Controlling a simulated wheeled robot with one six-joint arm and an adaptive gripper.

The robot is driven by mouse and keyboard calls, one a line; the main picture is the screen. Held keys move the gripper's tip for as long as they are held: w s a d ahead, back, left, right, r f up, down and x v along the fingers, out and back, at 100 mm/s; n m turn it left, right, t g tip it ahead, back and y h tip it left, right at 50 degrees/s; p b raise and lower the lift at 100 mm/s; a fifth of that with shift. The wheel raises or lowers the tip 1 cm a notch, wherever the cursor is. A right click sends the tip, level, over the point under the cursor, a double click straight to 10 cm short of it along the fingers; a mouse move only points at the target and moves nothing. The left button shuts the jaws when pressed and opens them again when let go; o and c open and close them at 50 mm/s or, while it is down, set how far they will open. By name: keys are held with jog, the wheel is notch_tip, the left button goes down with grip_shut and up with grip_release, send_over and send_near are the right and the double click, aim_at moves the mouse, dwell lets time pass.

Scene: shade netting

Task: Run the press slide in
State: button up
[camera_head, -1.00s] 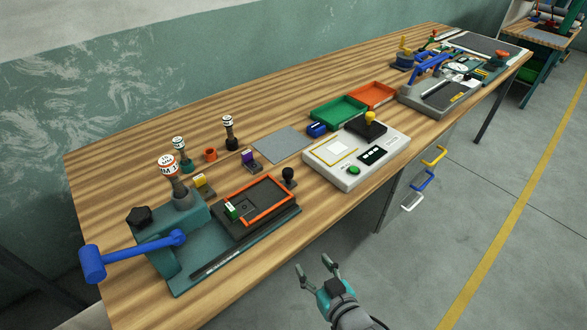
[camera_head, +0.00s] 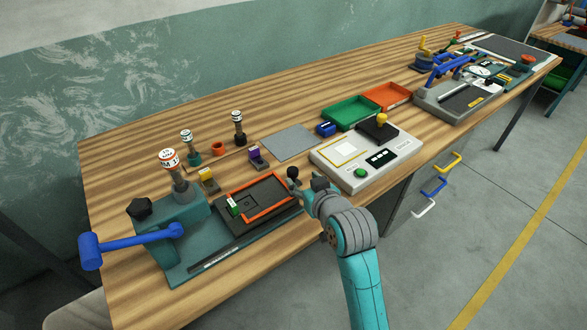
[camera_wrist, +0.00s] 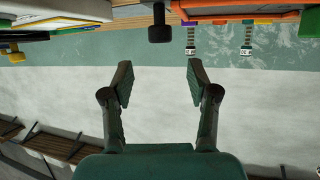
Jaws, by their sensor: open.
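The press slide, a dark plate with an orange frame (camera_head: 287,205), sits drawn out on the teal press base (camera_head: 190,276). A small green-and-white block (camera_head: 233,205) lies in its frame. A black knob (camera_head: 293,172) stands at the slide's right end. The teal press body (camera_head: 180,222) with its blue lever (camera_head: 130,243) is at the left. My gripper (camera_head: 312,186) is just right of the knob. In the wrist view, upside down, my open, empty fingers (camera_wrist: 161,82) point toward the black knob (camera_wrist: 160,33), which lies beyond their tips.
Several stamps, including a purple one (camera_head: 257,156), stand behind the slide. Green (camera_head: 350,113) and orange (camera_head: 386,97) trays lie farther back. The floor in front is clear.

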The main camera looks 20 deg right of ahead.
aim_at(293, 170)
jog(key=x, duration=0.9)
jog(key=shift+w+f, duration=0.1)
jog(key=shift+w, duration=0.1)
grip_shut()
